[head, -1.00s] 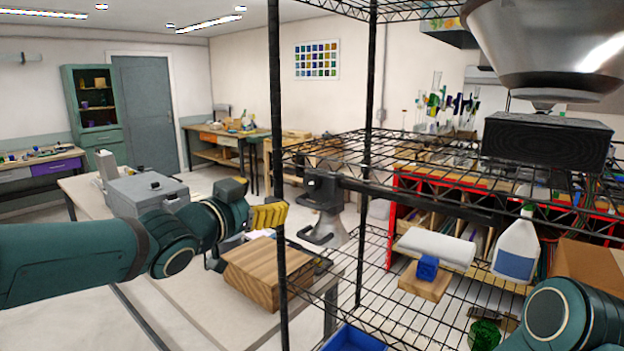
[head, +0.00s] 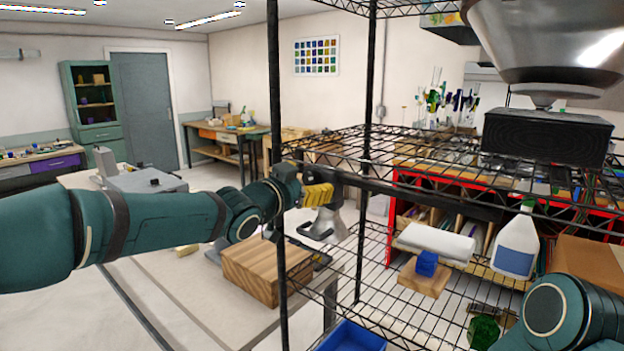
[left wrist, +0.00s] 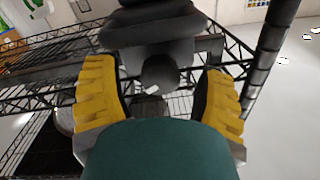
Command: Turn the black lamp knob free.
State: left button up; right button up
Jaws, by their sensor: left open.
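The black lamp knob (left wrist: 160,73) shows in the left wrist view as a dark rounded piece, with a small pale mark below it. My left gripper (left wrist: 158,95) is open, with one yellow finger on each side of the knob and a visible gap on both sides. In the head view my left gripper (head: 320,194) is in front of the black lamp body and hides the knob. The grey metal lamp shade (head: 327,227) shows below the fingers. My right gripper is out of view; only part of that arm shows at the lower right.
A black wire rack (head: 274,120) stands close by, its front post just left of my left fingers. A wooden block (head: 262,275) lies on the table below. A blue bin (head: 352,337), a spray bottle (head: 517,245) and a blue cube (head: 427,263) are to the right.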

pick_arm(q)
jog(key=shift+w+d, duration=0.4)
jog(key=shift+w, duration=0.2)
jog(key=shift+c, duration=0.2)
jog(key=c, duration=1.2)
jog(key=shift+o, duration=0.2)
jog(key=shift+r+n+p, duration=0.15)
jog(key=shift+n+p, duration=1.15)
jog(key=shift+n, duration=0.3)
grip_shut()
jog(key=shift+n+p, duration=1)
jog(key=shift+n, duration=0.8)
